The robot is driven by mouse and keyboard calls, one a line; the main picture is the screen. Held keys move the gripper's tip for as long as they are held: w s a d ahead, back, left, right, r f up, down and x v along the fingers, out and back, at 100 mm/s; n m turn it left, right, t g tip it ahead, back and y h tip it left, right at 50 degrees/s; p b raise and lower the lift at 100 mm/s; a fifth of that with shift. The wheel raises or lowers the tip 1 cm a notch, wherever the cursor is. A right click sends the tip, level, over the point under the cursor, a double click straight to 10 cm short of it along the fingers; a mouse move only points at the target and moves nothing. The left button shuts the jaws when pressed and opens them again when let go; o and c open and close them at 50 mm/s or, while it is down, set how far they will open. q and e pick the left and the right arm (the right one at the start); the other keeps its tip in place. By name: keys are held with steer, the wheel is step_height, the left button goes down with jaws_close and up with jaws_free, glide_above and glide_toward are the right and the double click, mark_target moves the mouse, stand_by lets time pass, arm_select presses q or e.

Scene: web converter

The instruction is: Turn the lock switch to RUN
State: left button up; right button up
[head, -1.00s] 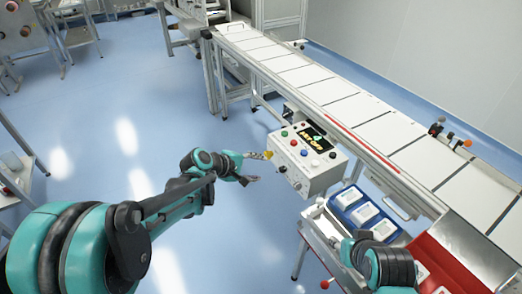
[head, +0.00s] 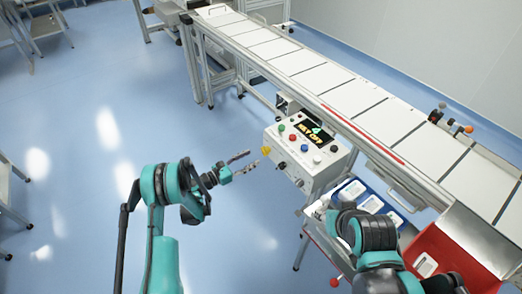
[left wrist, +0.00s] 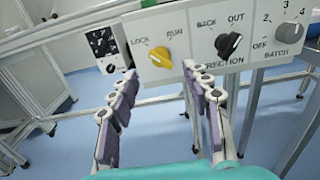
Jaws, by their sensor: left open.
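The lock switch is a yellow knob (left wrist: 160,57) on the light control box's front, between the printed words LOCK and RUN. Its exact pointing direction is hard to tell. In the head view the yellow knob (head: 265,150) sits at the left end of the control box (head: 315,168). My left gripper (head: 250,161) is open and empty, just left of the box and apart from the knob. In the left wrist view its two fingers (left wrist: 162,82) stand apart below the knob. My right arm (head: 365,230) shows at lower right, but its gripper cannot be made out.
Beside the yellow knob are a black direction knob (left wrist: 229,44) and a grey batch knob (left wrist: 290,32). Coloured buttons and a display (head: 315,132) top the box. A conveyor (head: 345,95) runs behind it. A red tray (head: 430,255) stands at lower right. Open blue floor lies left.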

mark_target(263, 150)
arm_select(q)
steer(key=b+x, duration=0.2)
steer(key=x, duration=0.5)
